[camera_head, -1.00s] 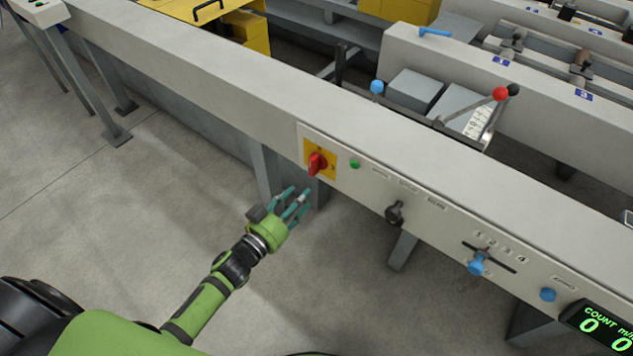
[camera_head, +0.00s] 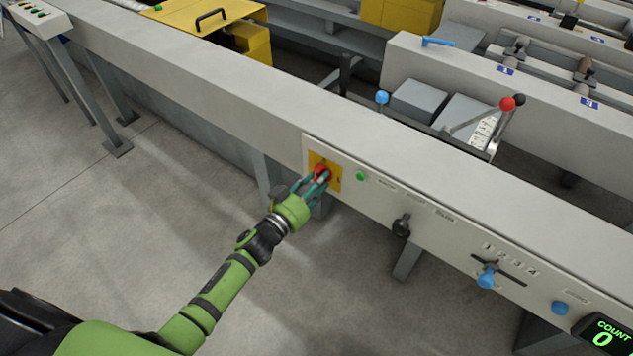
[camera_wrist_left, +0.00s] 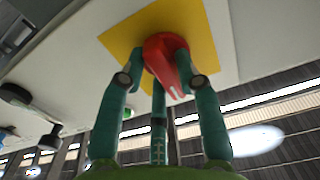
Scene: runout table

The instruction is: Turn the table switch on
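The table switch is a red rotary knob (camera_head: 321,170) on a yellow square plate (camera_head: 336,173), set in the front panel of the grey table. My left gripper (camera_head: 313,180) is at the knob. In the left wrist view the red knob (camera_wrist_left: 164,55) lies between two teal fingertips, one close on each side, and the third finger is below it. Whether the left gripper (camera_wrist_left: 163,65) presses on the knob cannot be told. The fingers hide part of the knob in the head view. My right gripper is in no view.
Right of the switch on the panel are a green button (camera_head: 360,176), a black knob (camera_head: 401,226), a blue slider handle (camera_head: 486,277), a blue button (camera_head: 559,308) and a count display (camera_head: 602,337). Table legs stand below. The floor in front is clear.

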